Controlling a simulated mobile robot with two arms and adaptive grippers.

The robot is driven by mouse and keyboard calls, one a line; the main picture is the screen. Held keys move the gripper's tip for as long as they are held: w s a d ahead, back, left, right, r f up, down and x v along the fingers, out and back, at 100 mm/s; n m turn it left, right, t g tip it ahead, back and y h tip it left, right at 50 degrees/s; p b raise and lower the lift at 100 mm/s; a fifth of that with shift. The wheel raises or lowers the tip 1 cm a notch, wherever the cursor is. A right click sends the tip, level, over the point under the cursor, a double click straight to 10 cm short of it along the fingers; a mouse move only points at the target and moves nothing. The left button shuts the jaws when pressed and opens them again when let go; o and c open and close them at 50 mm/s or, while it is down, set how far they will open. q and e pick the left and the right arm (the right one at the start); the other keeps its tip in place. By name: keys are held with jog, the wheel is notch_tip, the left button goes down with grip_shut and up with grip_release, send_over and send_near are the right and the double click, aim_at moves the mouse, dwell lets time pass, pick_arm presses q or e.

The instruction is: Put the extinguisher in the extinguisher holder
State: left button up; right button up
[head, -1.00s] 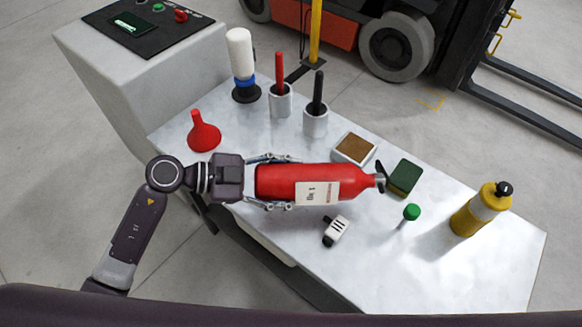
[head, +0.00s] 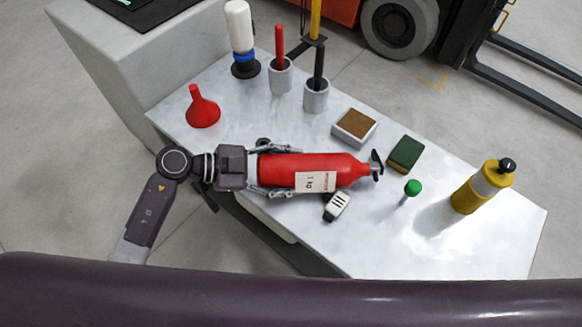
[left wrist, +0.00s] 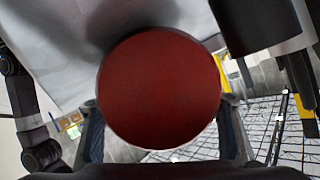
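The red extinguisher (head: 330,168) lies level in my left gripper (head: 280,167), its black valve end pointing right and its white label facing up. The gripper's fingers are closed on both sides of its bottom end. It appears over the table's front part; its height above the top is hard to tell. In the left wrist view its round red base (left wrist: 158,88) fills the middle between the fingers. I cannot make out an extinguisher holder in these views. My right gripper does not show.
On the white table (head: 400,245) are a red funnel (head: 203,108), a white-topped bottle (head: 240,38), two cups with handles (head: 280,75), a brown-topped box (head: 354,127), a green sponge (head: 404,154), a yellow bottle (head: 483,187) and a small white device (head: 337,206). A forklift (head: 398,25) stands behind.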

pick_arm(q)
jog(key=o, duration=0.4)
jog(key=shift+r, duration=0.1)
